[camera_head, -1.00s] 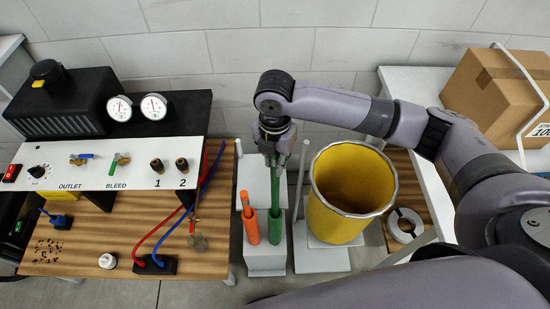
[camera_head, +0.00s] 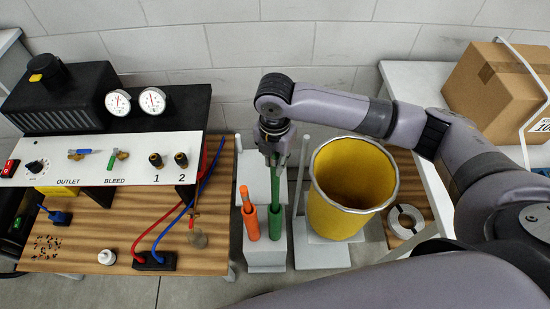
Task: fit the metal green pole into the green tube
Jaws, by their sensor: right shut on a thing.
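The green tube (camera_head: 275,226) stands upright in a grey holder, beside the orange tube (camera_head: 251,225). The green pole (camera_head: 275,186) hangs upright from my right gripper (camera_head: 273,157), with its lower end at or inside the mouth of the green tube. My right gripper is above the tubes, shut on the upper part of the pole. The exact depth of the pole in the tube cannot be told. My left gripper is not in view.
An orange pole (camera_head: 244,194) stands in the orange tube. A yellow bin (camera_head: 335,215) is close on the right. A workbench (camera_head: 110,235) with a gauge panel (camera_head: 100,160) is on the left. A cardboard box (camera_head: 495,85) sits on the right table.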

